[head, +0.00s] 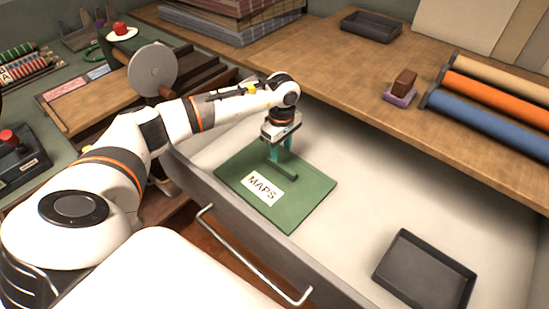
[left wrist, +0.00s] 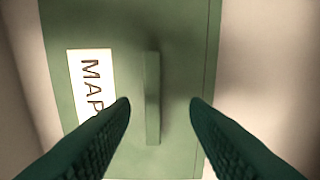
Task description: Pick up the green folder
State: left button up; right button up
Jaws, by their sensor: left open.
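The green folder (head: 310,187) lies flat in an open drawer, with a white label reading MAPS (head: 263,189). A raised green strip (left wrist: 153,98) stands up from its cover, beside the label. My left gripper (head: 280,160) is above the folder, pointing down at the strip. In the left wrist view its two dark green fingers (left wrist: 160,103) are apart, with the strip between them in the picture. I cannot tell how far above the folder the fingertips are. The folder also fills the middle of the left wrist view (left wrist: 180,30). My right gripper is not in view.
The drawer's front wall (head: 240,215) has a metal handle (head: 250,262). A dark tray (head: 425,272) lies in the drawer at right. The wooden counter (head: 330,75) behind holds a dark tray (head: 371,26), a stamp (head: 402,86) and coloured rolls (head: 490,95).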

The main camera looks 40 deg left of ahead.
aim_at(280, 163)
pick_arm(q)
jog(key=f, duration=0.3)
jog(key=s+f, duration=0.1)
jog(key=shift+d+f+p, duration=0.15)
jog(key=shift+f+p, duration=0.25)
jog(key=shift+w+f, duration=0.1)
jog(key=shift+f, duration=0.4)
grip_shut()
